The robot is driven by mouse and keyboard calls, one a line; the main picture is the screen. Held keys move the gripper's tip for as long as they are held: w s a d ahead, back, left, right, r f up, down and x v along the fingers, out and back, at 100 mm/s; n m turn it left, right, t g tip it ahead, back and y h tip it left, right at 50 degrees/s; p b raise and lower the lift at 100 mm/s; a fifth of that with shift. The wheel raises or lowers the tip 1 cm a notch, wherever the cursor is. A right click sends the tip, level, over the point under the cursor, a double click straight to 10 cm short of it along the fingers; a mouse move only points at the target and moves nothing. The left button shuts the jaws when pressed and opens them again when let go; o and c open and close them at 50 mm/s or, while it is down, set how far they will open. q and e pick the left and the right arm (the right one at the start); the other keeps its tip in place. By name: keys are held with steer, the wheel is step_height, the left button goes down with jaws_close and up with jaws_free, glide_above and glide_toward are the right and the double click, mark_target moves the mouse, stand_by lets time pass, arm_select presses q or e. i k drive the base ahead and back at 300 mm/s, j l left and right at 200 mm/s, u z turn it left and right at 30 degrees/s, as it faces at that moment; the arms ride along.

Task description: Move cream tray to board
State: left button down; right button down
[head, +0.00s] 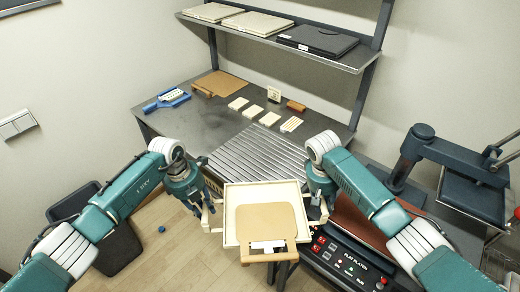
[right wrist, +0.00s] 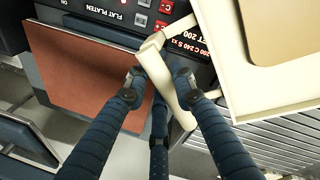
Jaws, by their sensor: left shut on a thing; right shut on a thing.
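The cream tray (head: 231,191) is held in the air in front of the grey table, low in the middle of the head view. A tan panel (head: 265,220) shows over its middle and reaches past its near edge. My left gripper (head: 209,213) is shut on the tray's left side. My right gripper (head: 321,207) is shut on its right handle. In the right wrist view, that cream handle (right wrist: 169,88) lies between the fingers, beside the tray's wall (right wrist: 221,62). A brown board (head: 218,84) lies flat on the table's far left part, apart from the tray.
A blue tray (head: 167,101) lies left of the board. The press (head: 443,158) is right, a dark bin (head: 115,245) left.

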mark_target(261, 164)
steer(key=i, duration=0.9)
